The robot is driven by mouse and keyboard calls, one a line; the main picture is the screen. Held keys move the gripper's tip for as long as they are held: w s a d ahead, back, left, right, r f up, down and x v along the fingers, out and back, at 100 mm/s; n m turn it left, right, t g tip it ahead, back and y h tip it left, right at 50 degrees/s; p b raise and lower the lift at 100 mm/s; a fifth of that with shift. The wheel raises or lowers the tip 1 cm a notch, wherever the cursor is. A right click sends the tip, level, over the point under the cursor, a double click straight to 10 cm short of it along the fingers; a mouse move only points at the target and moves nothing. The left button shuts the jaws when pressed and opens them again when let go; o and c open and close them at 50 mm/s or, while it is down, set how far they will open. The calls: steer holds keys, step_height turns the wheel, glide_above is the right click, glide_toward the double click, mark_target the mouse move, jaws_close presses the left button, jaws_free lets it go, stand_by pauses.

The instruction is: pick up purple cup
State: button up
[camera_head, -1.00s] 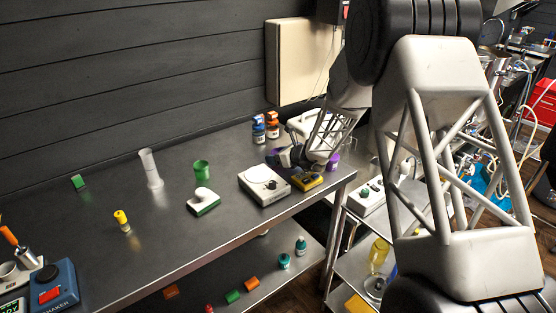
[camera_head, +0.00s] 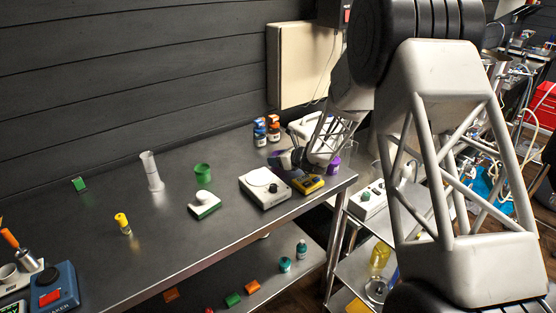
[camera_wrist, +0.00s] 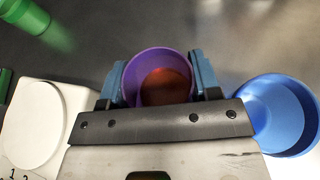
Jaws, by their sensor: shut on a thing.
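The purple cup (camera_wrist: 158,77) is between my gripper's two blue fingers (camera_wrist: 160,82) in the wrist view. The fingers are shut on it, one on each side. The cup is seen from above, and its inside looks reddish-brown. In the head view my gripper (camera_head: 287,159) is low over the far right part of the table, by the white device and the yellow device. The cup is mostly hidden there behind my gripper and arm. I cannot tell whether it touches the table.
A blue cup (camera_wrist: 278,114) stands close beside the right finger. A white device (camera_head: 265,188) and a yellow device (camera_head: 307,184) are close to my gripper. A green cup (camera_head: 203,172) stands left. Orange and blue bottles (camera_head: 266,130) stand behind. The table's left middle is mostly clear.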

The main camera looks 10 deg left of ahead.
steer(key=shift+r, duration=0.2)
step_height(320, 180, up, 9)
stand_by(1.1)
